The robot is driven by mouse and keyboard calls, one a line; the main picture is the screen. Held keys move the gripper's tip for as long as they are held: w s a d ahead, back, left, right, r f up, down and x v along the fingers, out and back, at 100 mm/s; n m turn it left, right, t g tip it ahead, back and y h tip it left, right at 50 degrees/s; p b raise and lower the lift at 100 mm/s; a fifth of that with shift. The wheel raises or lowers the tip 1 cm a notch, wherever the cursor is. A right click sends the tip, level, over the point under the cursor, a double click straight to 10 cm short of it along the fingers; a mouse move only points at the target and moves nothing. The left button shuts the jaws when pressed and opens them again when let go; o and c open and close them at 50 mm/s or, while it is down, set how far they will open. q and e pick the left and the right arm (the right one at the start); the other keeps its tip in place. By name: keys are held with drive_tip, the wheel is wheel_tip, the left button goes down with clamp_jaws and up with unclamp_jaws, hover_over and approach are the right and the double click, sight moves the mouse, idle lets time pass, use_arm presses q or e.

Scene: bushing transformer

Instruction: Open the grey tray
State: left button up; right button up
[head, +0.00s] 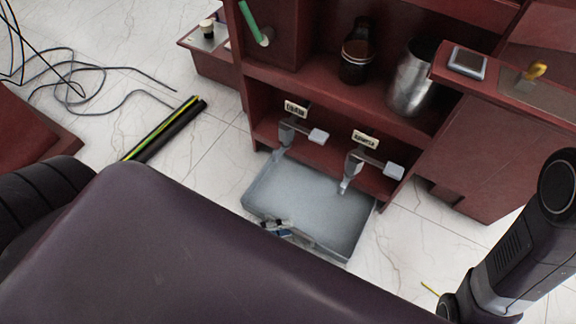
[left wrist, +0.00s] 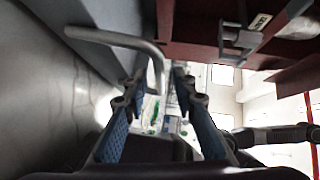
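The grey tray (head: 315,205) juts out from under the dark red cabinet, low over the floor, with its pale inside in view and looking empty. Its front edge is partly hidden by my gripper and body. My left gripper (head: 277,229) is at the tray's front edge. In the left wrist view a bent grey bar handle (left wrist: 115,39) runs from the grey tray side, and its end passes between the fingertips of my left gripper (left wrist: 160,82). The fingers stand apart with small gaps beside the bar. My right gripper is out of view.
Two grey brackets with levers (head: 292,130) (head: 362,165) and labels hang above the tray. A metal jug (head: 412,80) and a dark jar (head: 356,55) stand on the shelf. A black and yellow bar (head: 165,128) and cables lie on the tiled floor at left.

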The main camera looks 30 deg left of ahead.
use_arm(q)
drive_tip(key=v, duration=1)
